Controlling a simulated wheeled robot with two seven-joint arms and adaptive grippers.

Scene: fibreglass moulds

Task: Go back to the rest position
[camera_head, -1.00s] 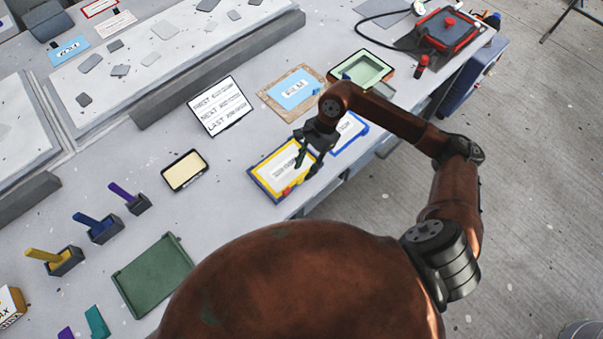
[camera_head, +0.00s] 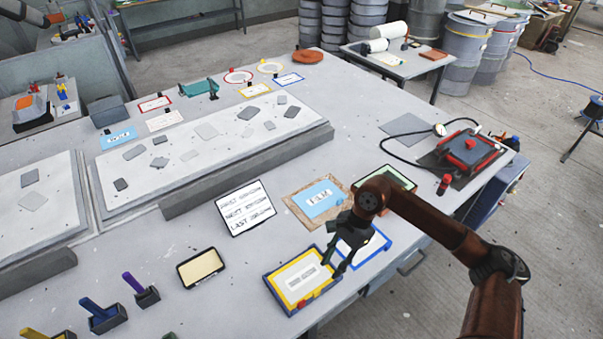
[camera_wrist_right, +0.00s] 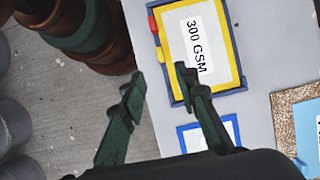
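My right gripper (camera_head: 336,258) is open and empty, above the near edge of the table, by the right side of a yellow-and-blue framed tray (camera_head: 283,296). In the right wrist view its two dark green fingers (camera_wrist_right: 160,79) stand apart, with nothing between them. The tray, labelled 300 GSM, also shows in that view (camera_wrist_right: 221,81), beyond the right-hand finger. A blue-edged frame (camera_head: 373,252) lies partly behind the gripper in the head view.
The table holds a printed order card (camera_head: 245,207), a cork board with a blue card (camera_head: 321,200), a shallow cream-filled tray (camera_head: 201,267) and a red-and-black device (camera_head: 468,150). Small holders with blue and purple handles stand at lower left. Open floor lies right of the table.

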